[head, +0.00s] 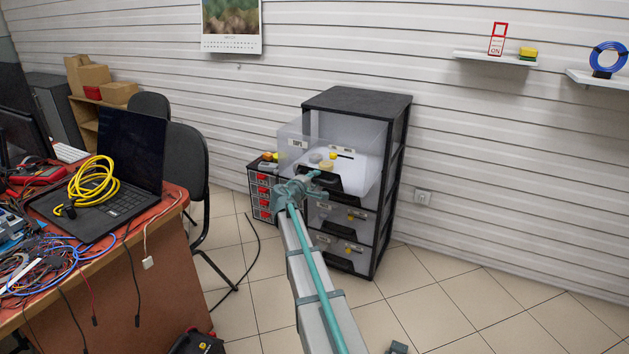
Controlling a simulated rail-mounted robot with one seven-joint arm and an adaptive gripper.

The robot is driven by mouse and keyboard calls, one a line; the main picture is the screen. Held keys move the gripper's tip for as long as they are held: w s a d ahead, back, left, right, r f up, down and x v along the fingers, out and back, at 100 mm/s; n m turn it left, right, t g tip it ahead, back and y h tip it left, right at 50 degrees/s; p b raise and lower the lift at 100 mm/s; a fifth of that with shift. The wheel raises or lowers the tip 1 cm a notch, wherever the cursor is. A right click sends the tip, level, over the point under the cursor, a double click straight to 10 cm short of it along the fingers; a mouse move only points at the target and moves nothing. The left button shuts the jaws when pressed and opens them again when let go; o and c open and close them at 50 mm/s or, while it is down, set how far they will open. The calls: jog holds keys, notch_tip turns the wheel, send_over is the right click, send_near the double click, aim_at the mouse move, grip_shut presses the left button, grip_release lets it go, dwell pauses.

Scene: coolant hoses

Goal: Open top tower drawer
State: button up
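The drawer tower (391,158) stands against the wall, with a black frame and black top. Its top drawer (369,171) has clear walls and sticks out of the frame toward me, open, with small yellow, grey and white items inside. The drawer's black handle (325,181) is on its lower front. My gripper (312,179) is at the drawer front, beside or against the handle, and hides part of it. I cannot tell whether it touches the handle or whether its fingers are closed. The lower drawers (342,218) sit within the frame.
A small cabinet with red-fronted drawers (263,190) stands left of the tower. A chair (187,165) and a cluttered desk (160,225) with a laptop (130,155) are at left. Wall shelves (494,59) hang at right. The tiled floor (470,300) at right is mostly clear.

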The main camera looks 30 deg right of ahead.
jog(key=shift+o, duration=0.3)
jog(key=v, duration=1.2)
